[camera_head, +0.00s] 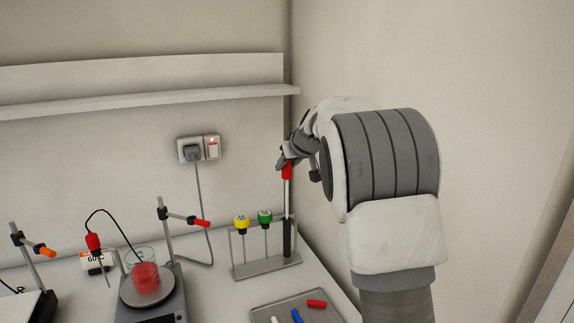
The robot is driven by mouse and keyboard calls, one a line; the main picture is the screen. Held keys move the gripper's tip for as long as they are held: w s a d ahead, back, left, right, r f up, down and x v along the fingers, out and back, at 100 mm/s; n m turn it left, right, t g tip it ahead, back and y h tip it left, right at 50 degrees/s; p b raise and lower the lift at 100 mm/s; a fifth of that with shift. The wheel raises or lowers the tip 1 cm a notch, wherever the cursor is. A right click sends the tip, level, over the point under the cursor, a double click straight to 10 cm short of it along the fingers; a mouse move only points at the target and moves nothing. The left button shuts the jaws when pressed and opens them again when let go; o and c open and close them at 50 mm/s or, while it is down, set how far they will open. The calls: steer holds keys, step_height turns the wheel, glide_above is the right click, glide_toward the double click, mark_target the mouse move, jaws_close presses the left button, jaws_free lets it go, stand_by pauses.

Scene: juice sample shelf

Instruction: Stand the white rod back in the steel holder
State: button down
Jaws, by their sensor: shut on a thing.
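My gripper (286,163) is shut on the red top (287,173) of an upright rod, at the right end of the steel holder. The rod's white shaft (287,198) runs down from the red top to a dark lower section (287,238). This section stands over the right end of the steel holder (262,267). I cannot tell whether its lower end is seated or just above the base. A yellow-topped rod (241,221) and a green-topped rod (265,217) stand in the holder to the left. My arm hides the wall behind the gripper.
A steel tray (262,302) with small red, blue and white pieces lies in front of the holder. A hot plate (148,311) with a red-filled beaker (145,278) and a clamp stand (167,232) are left. The side wall is close on the right; a shelf (150,101) hangs above.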

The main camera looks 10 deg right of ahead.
mark_target(288, 192)
steer(key=shift+f+b, duration=4.4)
steer(key=shift+b, duration=0.1)
stand_by(0.8)
steer(key=shift+r, duration=0.1)
steer(key=shift+c, duration=2.3)
jaws_free()
steer(key=v, duration=1.8)
steer(key=s+a+f+g+p, duration=0.1)
steer(key=s+a+f+p, duration=0.1)
steer(key=s, duration=0.9)
steer(key=s+a+f+m+g+h+p, duration=0.1)
steer(key=s+f, duration=0.4)
steer(key=s, duration=0.5)
steer(key=s+a+f+g+p, duration=0.2)
steer(key=s+a+f+p, duration=0.1)
steer(key=s, duration=0.8)
steer(key=shift+s+a+m+h, duration=0.25)
steer(key=shift+s+m+h, duration=0.05)
steer(key=shift+s+m, duration=0.1)
